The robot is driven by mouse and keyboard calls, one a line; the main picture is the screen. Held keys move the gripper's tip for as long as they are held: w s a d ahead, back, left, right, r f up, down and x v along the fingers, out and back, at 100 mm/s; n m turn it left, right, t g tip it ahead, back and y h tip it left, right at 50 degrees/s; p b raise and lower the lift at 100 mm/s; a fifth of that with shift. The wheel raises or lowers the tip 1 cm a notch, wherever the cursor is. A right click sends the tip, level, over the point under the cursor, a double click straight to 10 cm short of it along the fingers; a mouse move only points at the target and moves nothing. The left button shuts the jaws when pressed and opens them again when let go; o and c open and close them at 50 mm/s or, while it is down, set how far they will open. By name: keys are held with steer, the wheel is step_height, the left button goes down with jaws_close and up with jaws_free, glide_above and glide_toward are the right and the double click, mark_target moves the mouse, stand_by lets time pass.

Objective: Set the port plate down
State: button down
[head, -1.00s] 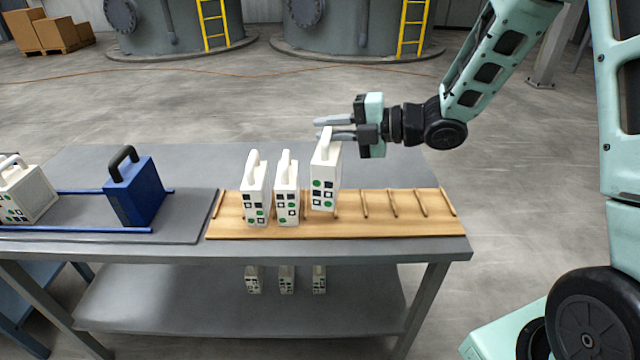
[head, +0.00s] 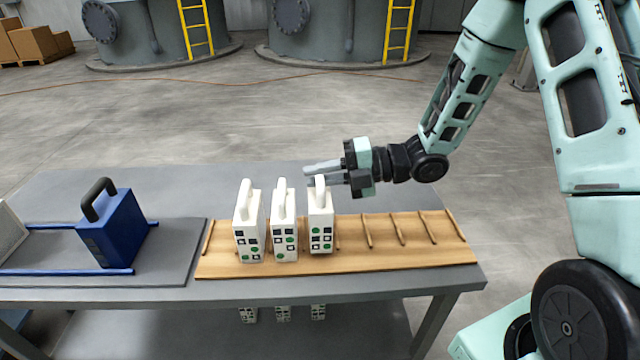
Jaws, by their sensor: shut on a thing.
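A white port plate (head: 321,227) with green dots and dark squares on its front face is upright at the wooden rack (head: 400,256), third in a row. My gripper (head: 312,175) reaches in from the right and is shut on the handle at its top. The plate's lower edge is at the rack's surface; I cannot tell whether it bears on it. Two similar white plates, the left one (head: 249,230) and the middle one (head: 284,228), stand to its left with a narrow gap.
Pegged slots to the right on the rack are empty. A blue block with a black handle (head: 113,230) stands on blue rails at the left. Another white plate (head: 9,232) is cut off at the left edge.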

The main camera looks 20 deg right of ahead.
steer(key=shift+f, duration=1.15)
steer(key=shift+f, duration=0.1)
steer(key=c, duration=1.4)
jaws_free()
steer(key=shift+d+r, duration=0.15)
steer(key=shift+r, duration=0.1)
steer(key=b+v, duration=0.2)
steer(key=v, duration=0.9)
steer(key=shift+s+d, duration=0.3)
steer(key=shift+w, duration=0.1)
